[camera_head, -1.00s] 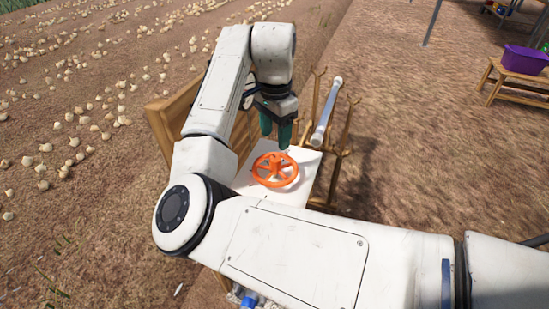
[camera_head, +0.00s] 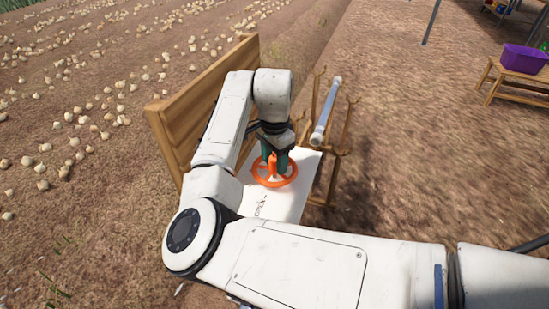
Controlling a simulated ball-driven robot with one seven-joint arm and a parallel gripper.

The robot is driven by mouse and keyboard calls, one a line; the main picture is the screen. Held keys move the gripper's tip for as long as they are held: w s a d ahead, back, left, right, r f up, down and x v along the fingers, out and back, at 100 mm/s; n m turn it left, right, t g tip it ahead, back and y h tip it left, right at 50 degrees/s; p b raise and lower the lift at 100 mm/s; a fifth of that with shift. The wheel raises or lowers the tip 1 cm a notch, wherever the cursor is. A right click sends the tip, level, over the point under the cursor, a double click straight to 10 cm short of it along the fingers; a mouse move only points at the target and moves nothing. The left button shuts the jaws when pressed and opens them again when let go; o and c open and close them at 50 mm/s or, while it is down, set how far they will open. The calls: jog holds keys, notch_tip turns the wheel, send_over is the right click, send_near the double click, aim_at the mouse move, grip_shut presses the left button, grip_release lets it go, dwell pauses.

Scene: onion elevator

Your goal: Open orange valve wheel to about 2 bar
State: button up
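The orange valve wheel (camera_head: 274,180) lies flat above a white panel (camera_head: 284,206) in the middle of the head view. My gripper (camera_head: 273,163) points down at the far part of the wheel, its green fingers at or very near the rim and spokes. An orange part shows between the fingers. I cannot tell whether the fingers touch or clasp it. Small dark marks show on the white panel in front of the wheel. No pressure reading can be made out.
A wooden board (camera_head: 205,105) stands upright left of the panel. A wooden rack (camera_head: 330,130) holding a pale tube (camera_head: 326,112) stands close on the right. A purple crate (camera_head: 523,58) sits on a wooden bench far right. Onions (camera_head: 90,125) lie on the soil at left.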

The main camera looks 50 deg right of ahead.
aim_at(275, 158)
jog(key=c, duration=0.9)
jog(key=shift+r+n+p, duration=0.2)
jog(key=shift+n+p, duration=0.2)
jog(key=shift+p, duration=0.25)
jog(key=shift+f+n+p, duration=0.15)
jog(key=shift+n+p, duration=0.15)
jog(key=shift+n, duration=0.1)
jog(key=o, duration=1.1)
jog(key=shift+c, duration=0.2)
notch_tip(275, 158, up, 11)
jog(key=shift+f+b, duration=0.15)
jog(key=shift+b, duration=0.25)
jog(key=shift+s, duration=0.1)
